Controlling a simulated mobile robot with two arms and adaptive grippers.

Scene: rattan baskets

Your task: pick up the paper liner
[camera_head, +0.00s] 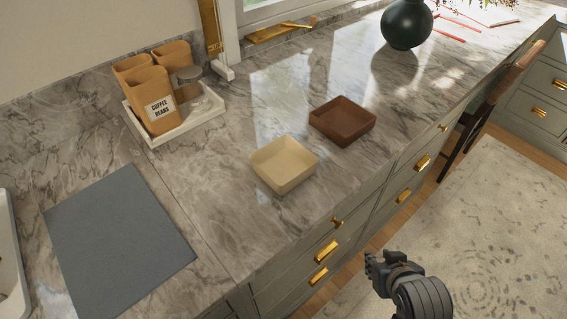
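A pale cream, square, open-topped box (284,164) stands on the marble counter near its front edge. A brown box (342,121) of like shape stands just behind it to the right, apart from it. Both look empty. I cannot tell for sure whether either is the paper liner; the cream one looks the more paper-like. My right gripper (372,266) is at the lower right, in front of the drawers and clear of the counter, well away from both boxes. Its fingers are dark and seen at an angle, so their opening is unclear. My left gripper is out of view.
A white tray (177,134) with tan containers and a glass jar stands at the back left. A grey mat (117,246) lies at the front left. A dark round vase (406,24) stands at the far right. The counter around the boxes is clear.

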